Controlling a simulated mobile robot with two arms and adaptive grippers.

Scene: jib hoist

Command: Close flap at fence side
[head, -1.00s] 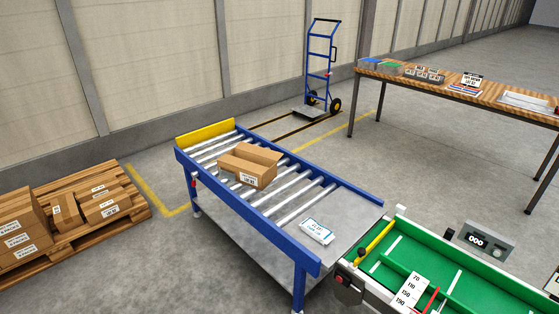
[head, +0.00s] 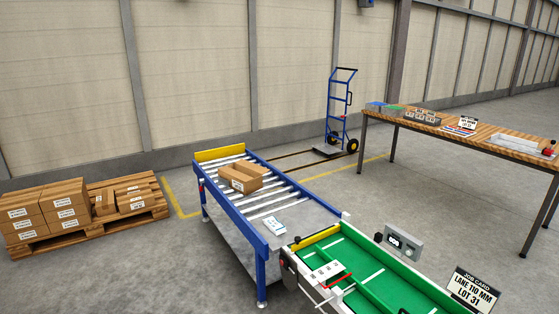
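A small brown carton (head: 254,171) sits on the rollers of the blue-framed roller table (head: 240,224). It bears a white label on its near side. Its top flaps look raised or partly folded, with a gap between them; it is too small to tell the exact angle of each flap. A yellow end plate (head: 220,154) stands upright at the far end of the roller table, apart from the carton. Neither of my grippers is in view.
A white label packet (head: 274,226) lies on the table's flat near part. A green conveyor (head: 376,283) with a display box (head: 400,242) adjoins at front right. A pallet of cartons (head: 88,221) stands left, a blue hand truck (head: 340,112) behind, a wooden bench (head: 455,128) right.

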